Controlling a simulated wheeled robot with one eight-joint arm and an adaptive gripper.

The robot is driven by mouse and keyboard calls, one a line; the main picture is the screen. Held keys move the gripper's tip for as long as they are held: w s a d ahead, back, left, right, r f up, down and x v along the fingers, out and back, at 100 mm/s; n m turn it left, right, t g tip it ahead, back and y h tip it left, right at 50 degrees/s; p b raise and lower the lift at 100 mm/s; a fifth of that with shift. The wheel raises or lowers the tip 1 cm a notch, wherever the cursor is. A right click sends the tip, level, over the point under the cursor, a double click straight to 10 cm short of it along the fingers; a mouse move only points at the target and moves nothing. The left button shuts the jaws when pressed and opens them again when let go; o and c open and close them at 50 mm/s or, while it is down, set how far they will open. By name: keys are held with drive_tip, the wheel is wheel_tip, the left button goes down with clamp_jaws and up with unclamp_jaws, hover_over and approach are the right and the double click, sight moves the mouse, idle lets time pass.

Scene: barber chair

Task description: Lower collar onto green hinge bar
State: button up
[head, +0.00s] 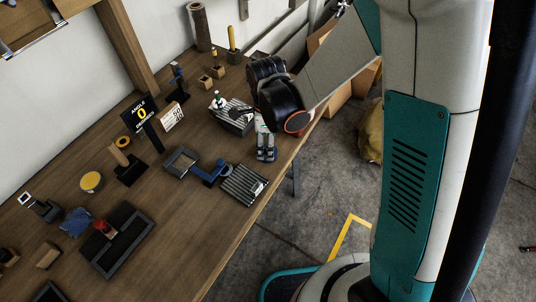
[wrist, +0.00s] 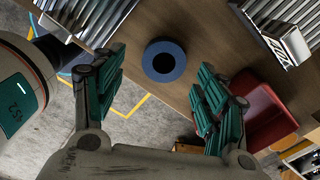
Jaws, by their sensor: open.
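My gripper (wrist: 163,75) is open, its two teal-padded fingers spread apart. A blue ring with a dark centre (wrist: 164,61), likely the collar, shows in the gap between the fingertips, with a visible space on both sides. I cannot tell whether it rests on the table or on something beneath it. In the head view my gripper (head: 266,151) points down near the table's front edge, between two grey ridged pieces. I cannot make out a green hinge bar in either view.
The ridged pieces (head: 234,120) (head: 243,185) flank my gripper on the wooden table (head: 185,245). A blue arm-shaped part (head: 209,175) lies left of it. A red tray (wrist: 268,118) shows beyond the right finger.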

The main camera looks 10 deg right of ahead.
drive_tip(key=f, duration=0.2)
drive_tip(key=f+b, duration=0.2)
drive_tip(key=f, duration=0.1)
drive_tip(key=shift+w+d+f, duration=0.2)
drive_tip(key=shift+w+f, duration=0.1)
drive_tip(key=shift+r, duration=0.1)
drive_tip(key=c, duration=1.1)
